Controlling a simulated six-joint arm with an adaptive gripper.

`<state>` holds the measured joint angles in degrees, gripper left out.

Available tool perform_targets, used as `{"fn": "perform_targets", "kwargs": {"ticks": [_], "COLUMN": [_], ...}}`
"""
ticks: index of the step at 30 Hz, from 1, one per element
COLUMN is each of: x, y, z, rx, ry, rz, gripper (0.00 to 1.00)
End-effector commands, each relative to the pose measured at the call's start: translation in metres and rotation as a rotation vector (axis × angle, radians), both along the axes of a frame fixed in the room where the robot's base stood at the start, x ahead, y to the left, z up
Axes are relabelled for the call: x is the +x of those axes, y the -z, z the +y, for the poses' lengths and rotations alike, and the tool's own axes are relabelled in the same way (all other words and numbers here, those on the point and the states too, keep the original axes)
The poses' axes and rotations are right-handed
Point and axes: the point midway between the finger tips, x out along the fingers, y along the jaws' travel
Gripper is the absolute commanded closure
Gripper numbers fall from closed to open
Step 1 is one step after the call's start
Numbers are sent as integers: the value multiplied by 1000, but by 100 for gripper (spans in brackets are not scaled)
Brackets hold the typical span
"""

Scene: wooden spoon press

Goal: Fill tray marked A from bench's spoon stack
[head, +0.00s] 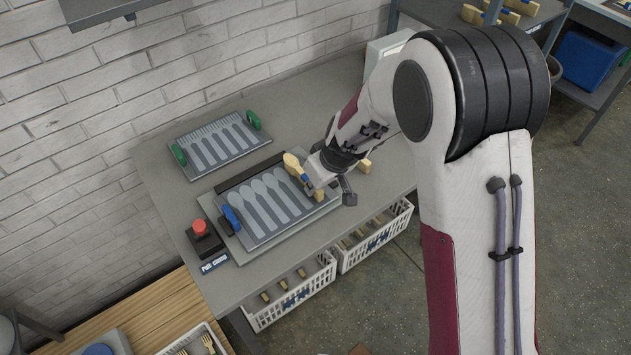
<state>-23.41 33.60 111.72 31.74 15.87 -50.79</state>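A dark-framed tray (264,239) with a blue handle (231,219) lies on the bench. Its row of pale spoon-shaped recesses (262,204) looks empty at the left and middle. No letter A is readable. A wooden spoon (292,162) with a blue band is at the tray's right end, its bowl toward the wall and in line with the recesses. I cannot tell if it rests in the tray or hangs above it. My gripper (318,186) is at this spoon's handle. Its fingertips are mostly hidden. Another wooden piece (364,166) shows just right of it, partly hidden.
A second tray (218,145) with green handles and empty-looking recesses lies at the back. A red button (199,227) stands at the front left. White crates (292,304) with wooden pieces sit under the bench. Bare bench (290,112) lies behind my gripper.

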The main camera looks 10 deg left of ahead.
Motion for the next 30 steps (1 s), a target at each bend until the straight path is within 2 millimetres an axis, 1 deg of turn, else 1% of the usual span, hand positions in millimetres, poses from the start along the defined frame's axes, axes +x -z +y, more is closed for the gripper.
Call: {"fn": "perform_targets", "kwargs": {"ticks": [30], "x": [-27], "y": [1], "z": [27], "rx": [-1], "ry": [-2], "rz": [1], "gripper": [100]}}
